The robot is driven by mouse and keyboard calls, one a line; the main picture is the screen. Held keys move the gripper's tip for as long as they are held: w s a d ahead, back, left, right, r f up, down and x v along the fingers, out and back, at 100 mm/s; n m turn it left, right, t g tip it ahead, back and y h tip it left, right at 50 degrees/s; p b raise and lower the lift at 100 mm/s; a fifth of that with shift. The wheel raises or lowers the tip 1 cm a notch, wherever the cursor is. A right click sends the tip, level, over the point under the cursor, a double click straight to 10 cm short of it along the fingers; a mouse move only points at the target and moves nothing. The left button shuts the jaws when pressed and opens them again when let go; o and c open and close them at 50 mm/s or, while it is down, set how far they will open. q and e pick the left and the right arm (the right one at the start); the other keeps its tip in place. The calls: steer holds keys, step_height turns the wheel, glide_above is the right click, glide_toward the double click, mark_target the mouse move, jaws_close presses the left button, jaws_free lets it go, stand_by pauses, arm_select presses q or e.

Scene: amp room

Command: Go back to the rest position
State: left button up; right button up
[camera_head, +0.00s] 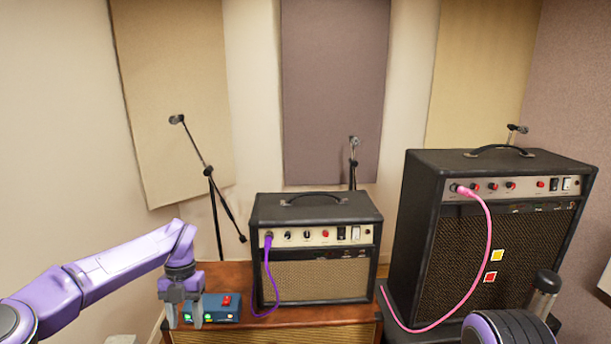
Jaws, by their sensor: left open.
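My left gripper (187,302) is open at the lower left, with its fingers pointing down. It is in front of a small blue pedal box (222,309) with a red switch and lit green lights, and overlaps its left part. I cannot tell whether they touch. The pedal sits on a wooden cabinet (275,322), beside a small black amp (320,275) with a purple cable plugged into its panel. Part of my right arm shows at the lower right, but its gripper is not clearly visible.
A larger black amp (488,235) with a pink cable (486,235) plugged in stands at the right. A microphone stand (209,180) rises behind the cabinet at the left, and others stand behind the amps. Acoustic panels (333,90) cover the wall. Open space lies above the pedal.

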arm_select(q)
steer(key=s+d+f+m+t+y+b, duration=0.1)
steer(key=s+f+m+t+y, duration=0.1)
steer(key=f+m, duration=0.4)
steer(key=s+d+f+m+t+y+b, duration=0.2)
steer(key=s+f+m+t, duration=0.2)
steer(key=f, duration=0.6)
steer(key=s+d+f+m+t+y+b, duration=0.1)
steer(key=s+f+m+t+y, duration=0.1)
steer(key=s+f+m, duration=0.3)
steer(key=shift+d+f+m+t, duration=0.2)
steer(key=shift+f+m+t, duration=0.5)
steer(key=shift+f+m, duration=1.05)
steer(key=s+a+f+m+g+b, duration=0.1)
steer(key=s+a+f+m+b, duration=0.1)
steer(key=s, duration=0.7)
steer(key=s+a+f+m+g+h+b, duration=0.1)
steer(key=s+f+m, duration=0.3)
steer(key=s, duration=0.5)
steer(key=s+a+f+m+g+h+b, duration=0.1)
steer(key=s+a+f+m+b, duration=0.2)
steer(key=s, duration=0.6)
steer(key=shift+s+a+f+m, duration=0.2)
steer(key=shift+f+m, duration=0.25)
steer(key=shift+m, duration=0.7)
arm_select(e)
step_height(320, 180, down, 10)
steer(key=shift+s, duration=0.15)
